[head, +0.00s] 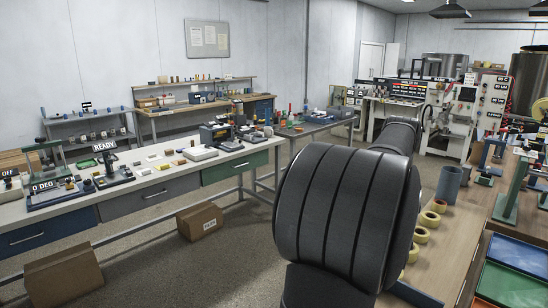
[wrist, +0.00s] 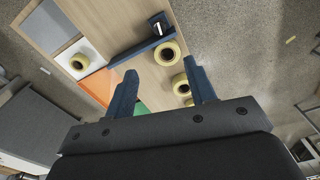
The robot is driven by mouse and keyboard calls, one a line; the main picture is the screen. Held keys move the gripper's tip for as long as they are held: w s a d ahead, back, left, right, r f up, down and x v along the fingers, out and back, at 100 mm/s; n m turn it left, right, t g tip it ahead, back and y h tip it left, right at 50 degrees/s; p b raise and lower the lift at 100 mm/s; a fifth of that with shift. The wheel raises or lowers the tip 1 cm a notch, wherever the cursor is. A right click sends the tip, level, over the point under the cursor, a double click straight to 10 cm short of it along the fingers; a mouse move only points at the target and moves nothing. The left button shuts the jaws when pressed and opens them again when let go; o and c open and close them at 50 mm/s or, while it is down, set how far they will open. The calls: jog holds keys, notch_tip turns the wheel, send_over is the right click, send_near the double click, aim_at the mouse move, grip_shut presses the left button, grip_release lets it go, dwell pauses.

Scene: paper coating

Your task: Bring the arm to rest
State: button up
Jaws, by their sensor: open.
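My gripper (wrist: 164,92) shows in the wrist view with its two blue fingers spread apart and nothing between them. It hangs over a wooden bench top (wrist: 108,24) with yellow rolls near the fingertips. In the head view my dark arm fills the middle right, and the gripper itself cannot be made out there.
Yellow rolls (head: 421,235) stand in a row on the wooden bench (head: 452,250) at right, and one roll (wrist: 166,54) is close past the fingers. Blue tray (head: 520,252) and green tray (head: 507,285) lie at the right edge. A long workbench (head: 150,179) runs along the left.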

jog(key=s+a+f+n+t+h, duration=0.1)
jog(key=s+a+n+t+h, duration=0.1)
jog(key=s+a+n+t, duration=0.1)
jog(key=shift+s+a+f+n, duration=0.3)
jog(key=shift+s+a+n, duration=0.3)
jog(key=shift+s, duration=0.7)
jog(key=o, duration=0.3)
jog(key=shift+d, duration=0.1)
jog(key=o, duration=0.4)
jog(key=shift+w+d+r, duration=0.1)
jog(key=shift+w+d, duration=0.1)
jog(key=shift+d, duration=0.05)
jog(key=o, duration=0.4)
jog(key=w+d+r+m+g+y, duration=0.1)
jog(key=w+d+g, duration=0.1)
jog(key=d, duration=0.3)
jog(key=shift+w+d+m+g+y, duration=0.3)
jog(key=shift+w+d+g+y, duration=0.1)
jog(key=shift+w, duration=0.35)
notch_tip(320, 180, down, 10)
jog(key=shift+w+d, duration=0.15)
jog(key=shift+d, duration=0.3)
jog(key=shift+r, duration=0.1)
